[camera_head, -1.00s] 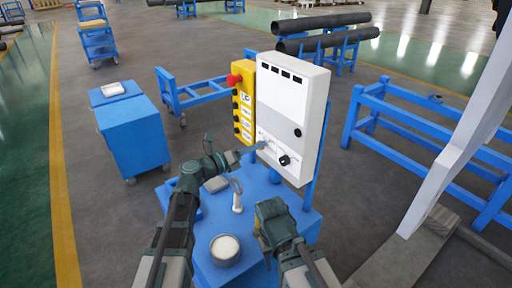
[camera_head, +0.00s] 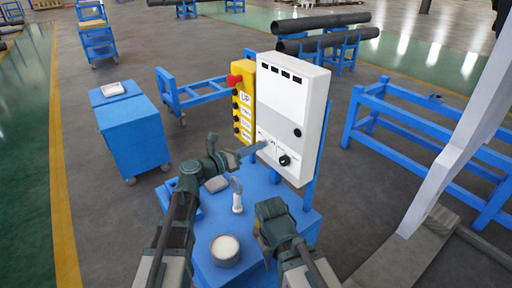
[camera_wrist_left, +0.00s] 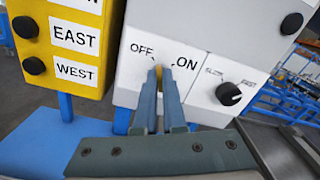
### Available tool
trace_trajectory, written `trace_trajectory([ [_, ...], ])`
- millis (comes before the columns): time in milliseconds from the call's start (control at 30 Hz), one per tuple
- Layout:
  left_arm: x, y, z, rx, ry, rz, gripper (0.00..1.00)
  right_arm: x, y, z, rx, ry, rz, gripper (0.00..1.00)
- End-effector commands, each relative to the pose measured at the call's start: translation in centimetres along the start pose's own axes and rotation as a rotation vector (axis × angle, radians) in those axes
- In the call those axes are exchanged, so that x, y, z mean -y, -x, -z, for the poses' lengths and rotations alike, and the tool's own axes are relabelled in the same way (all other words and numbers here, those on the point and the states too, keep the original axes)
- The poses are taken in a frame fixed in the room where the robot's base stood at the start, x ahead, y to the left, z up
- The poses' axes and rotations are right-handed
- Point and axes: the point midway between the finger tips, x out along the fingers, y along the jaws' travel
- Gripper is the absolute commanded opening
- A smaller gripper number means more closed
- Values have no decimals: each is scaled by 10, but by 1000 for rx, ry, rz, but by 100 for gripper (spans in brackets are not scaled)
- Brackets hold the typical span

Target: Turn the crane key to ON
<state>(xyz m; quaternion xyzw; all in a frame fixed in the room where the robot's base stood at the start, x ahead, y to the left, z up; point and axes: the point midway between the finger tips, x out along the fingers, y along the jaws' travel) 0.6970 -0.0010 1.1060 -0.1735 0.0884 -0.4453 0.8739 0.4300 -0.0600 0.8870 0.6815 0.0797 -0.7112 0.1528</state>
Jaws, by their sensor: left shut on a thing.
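The crane key (camera_wrist_left: 158,71) is a small yellowish piece on the lower left of the white control box (camera_head: 291,110). In the left wrist view it shows between the OFF label on its left and the ON label on its right. My left gripper (camera_head: 264,145) reaches the box face from the left. Its two fingers, also in the left wrist view (camera_wrist_left: 164,82), are closed around the key and hide most of it, so its exact angle is unclear. My right gripper (camera_head: 266,222) hangs low over the blue cart, away from the box; its jaws are not clear.
A black knob (camera_wrist_left: 228,93) sits right of the key. A yellow button pendant (camera_head: 242,105) with a red stop button stands close on the left. The blue cart top (camera_head: 262,190) holds a round tin (camera_head: 225,249) and a white-handled item (camera_head: 237,199).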

Motion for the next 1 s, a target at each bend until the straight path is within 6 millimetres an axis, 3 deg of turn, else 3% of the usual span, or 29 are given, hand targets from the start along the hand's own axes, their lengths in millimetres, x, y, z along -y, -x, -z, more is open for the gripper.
trace_trajectory([
  [1000, 1, 0, 1, -1, -933, 0, 0, 0, 0, 0, 0, 0, 0, 50],
])
